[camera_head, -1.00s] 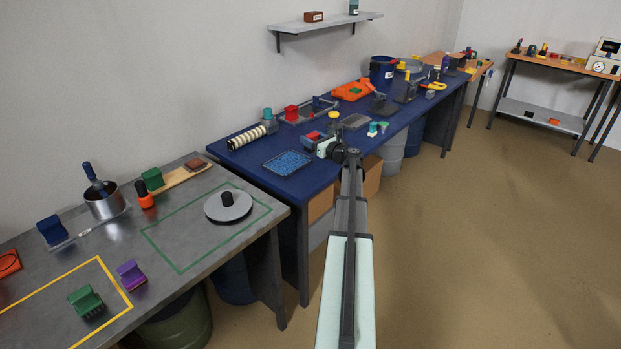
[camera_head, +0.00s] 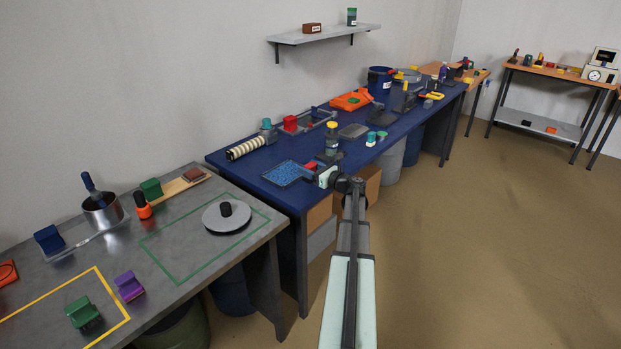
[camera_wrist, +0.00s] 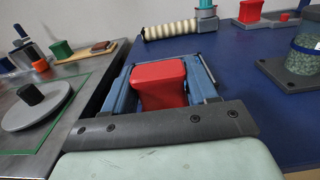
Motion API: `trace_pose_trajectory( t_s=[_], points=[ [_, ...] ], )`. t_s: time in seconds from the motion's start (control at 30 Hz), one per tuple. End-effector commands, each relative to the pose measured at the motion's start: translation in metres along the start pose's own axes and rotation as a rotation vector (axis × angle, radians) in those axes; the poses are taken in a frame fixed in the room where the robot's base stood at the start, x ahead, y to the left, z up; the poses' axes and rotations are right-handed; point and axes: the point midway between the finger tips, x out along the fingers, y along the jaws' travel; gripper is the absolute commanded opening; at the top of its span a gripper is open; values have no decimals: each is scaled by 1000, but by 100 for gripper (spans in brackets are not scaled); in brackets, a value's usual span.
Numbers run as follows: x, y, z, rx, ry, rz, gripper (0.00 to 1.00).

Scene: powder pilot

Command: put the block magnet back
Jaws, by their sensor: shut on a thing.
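My gripper (camera_wrist: 158,85) is shut on a red block (camera_wrist: 158,72), which sits between its two blue jaws in the wrist view. In the head view the gripper (camera_head: 317,172) is small, at the front edge of the blue bench (camera_head: 240,163), with a bit of red showing at its tip. The block's underside is hidden. I cannot tell from its look whether it is the block magnet. A second red block (camera_head: 290,124) stands farther back on the bench, near a grey frame; it also shows in the wrist view (camera_wrist: 250,11).
A blue-filled tray (camera_head: 288,174) lies just left of the gripper. A yellow-capped jar (camera_head: 332,141) stands close behind it. The grey bench (camera_head: 190,233) is to the left, across a gap.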

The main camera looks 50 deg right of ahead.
Motion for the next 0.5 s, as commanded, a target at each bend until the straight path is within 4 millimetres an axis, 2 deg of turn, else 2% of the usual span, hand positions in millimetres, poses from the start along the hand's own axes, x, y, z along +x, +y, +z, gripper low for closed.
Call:
trace_pose_trajectory(
  t_s=[0.3, 0.5],
  points=[
    [0, 0, -32, 2, -1, 0, 22],
    [0, 0, -36, 0, -1, 0, 22]
  ],
)
